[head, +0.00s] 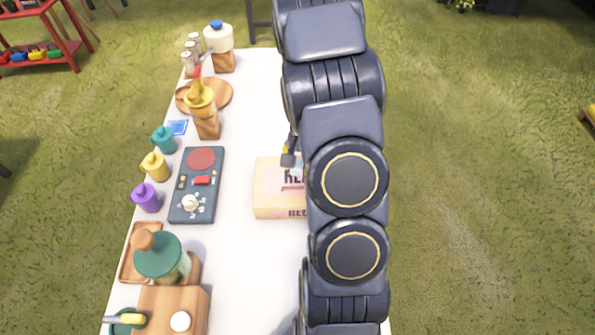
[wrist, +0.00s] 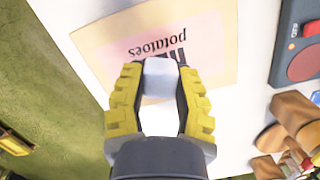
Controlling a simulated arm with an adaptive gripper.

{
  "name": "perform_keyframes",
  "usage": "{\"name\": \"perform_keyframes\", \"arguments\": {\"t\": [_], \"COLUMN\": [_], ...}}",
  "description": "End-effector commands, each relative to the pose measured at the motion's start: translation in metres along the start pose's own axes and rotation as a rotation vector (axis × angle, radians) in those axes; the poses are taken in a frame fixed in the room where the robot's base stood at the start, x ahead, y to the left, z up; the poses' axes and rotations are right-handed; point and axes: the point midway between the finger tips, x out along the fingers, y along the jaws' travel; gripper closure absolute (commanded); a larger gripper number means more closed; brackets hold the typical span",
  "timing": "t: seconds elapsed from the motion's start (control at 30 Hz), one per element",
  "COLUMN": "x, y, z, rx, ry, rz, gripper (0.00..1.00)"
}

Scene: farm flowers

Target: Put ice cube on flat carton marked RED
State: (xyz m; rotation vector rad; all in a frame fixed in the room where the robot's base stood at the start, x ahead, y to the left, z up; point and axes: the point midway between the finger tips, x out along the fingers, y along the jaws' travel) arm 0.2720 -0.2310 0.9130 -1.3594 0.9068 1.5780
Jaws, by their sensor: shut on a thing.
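The flat carton (head: 272,203) lies on the white table, pale with a pink label reading "RE..." on top and front; my arm covers its right part. In the wrist view, the carton (wrist: 213,28) shows pink with the word "potatoes". My gripper (wrist: 160,88) has its yellow fingers shut on a whitish ice cube (wrist: 160,75), which appears over the carton. In the head view, the gripper (head: 291,158) is partly hidden by my arm, above the carton's top. I cannot tell whether the cube touches the carton.
A dark stove panel (head: 198,188) stands left of the carton. Teal (head: 163,139), yellow (head: 155,166) and purple (head: 146,197) jugs line the table's left edge. A teal-lidded pot (head: 158,257) is at front left. The white table (head: 240,250) is clear around the carton's left side.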

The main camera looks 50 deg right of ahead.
Motion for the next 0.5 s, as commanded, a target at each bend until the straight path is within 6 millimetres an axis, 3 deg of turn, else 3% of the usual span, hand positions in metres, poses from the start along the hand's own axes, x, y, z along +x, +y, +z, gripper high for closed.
{"name": "perform_keyframes", "arguments": {"t": [0.27, 0.5], "x": [0.013, 0.043], "y": [-0.005, -0.006], "z": [-0.012, -0.018], "rx": [0.001, 0.002], "ry": [-0.002, -0.003], "rz": [0.001, 0.001], "gripper": [0.92, 0.92]}}
